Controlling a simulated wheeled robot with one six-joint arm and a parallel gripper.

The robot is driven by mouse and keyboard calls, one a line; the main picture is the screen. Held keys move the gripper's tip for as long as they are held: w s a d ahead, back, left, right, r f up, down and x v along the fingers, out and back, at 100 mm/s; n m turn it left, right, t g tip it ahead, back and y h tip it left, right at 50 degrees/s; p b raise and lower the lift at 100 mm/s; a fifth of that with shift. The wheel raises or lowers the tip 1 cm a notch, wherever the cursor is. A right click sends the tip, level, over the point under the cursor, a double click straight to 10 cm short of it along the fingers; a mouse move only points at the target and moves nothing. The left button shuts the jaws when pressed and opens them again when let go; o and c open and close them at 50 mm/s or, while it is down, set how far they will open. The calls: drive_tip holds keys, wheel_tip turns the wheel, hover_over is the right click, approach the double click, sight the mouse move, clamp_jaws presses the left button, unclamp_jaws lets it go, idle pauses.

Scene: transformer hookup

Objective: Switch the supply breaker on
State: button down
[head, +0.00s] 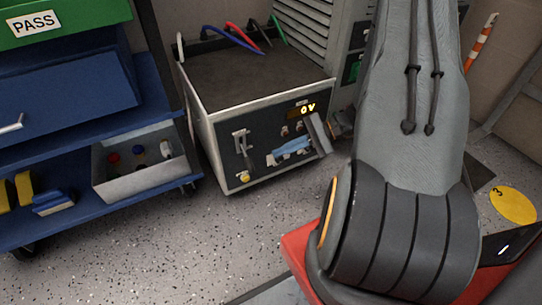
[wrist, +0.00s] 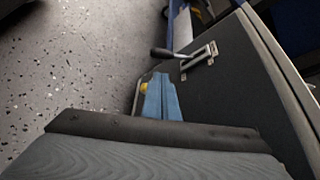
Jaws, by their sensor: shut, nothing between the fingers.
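The supply unit is a grey box with a dark front panel (head: 225,160) and a lit display reading 0V (head: 307,108). Its breaker lever (head: 241,143) sits in a pale slotted plate on the left of the panel. In the wrist view the lever's dark handle (wrist: 163,52) sticks out from the plate (wrist: 201,56). My gripper (head: 276,154) is in front of the panel, right of the lever and apart from it. Its blue fingers (wrist: 158,78) are shut and empty, pointing towards the lever side. Part of the panel is hidden behind my gripper.
A yellow knob (head: 244,177) sits below the lever. Red, blue and green leads (head: 245,38) lie at the back of the box. A blue cart (head: 125,205) with a grey bin (head: 125,183) stands left. Speckled floor (head: 190,245) in front is clear.

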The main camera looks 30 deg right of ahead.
sight(246, 157)
drive_tip(key=b+x, duration=0.3)
drive_tip(key=x, duration=0.6)
drive_tip(key=shift+b, duration=0.4)
drive_tip(key=shift+d+r, duration=0.1)
drive_tip(key=shift+r, duration=0.05)
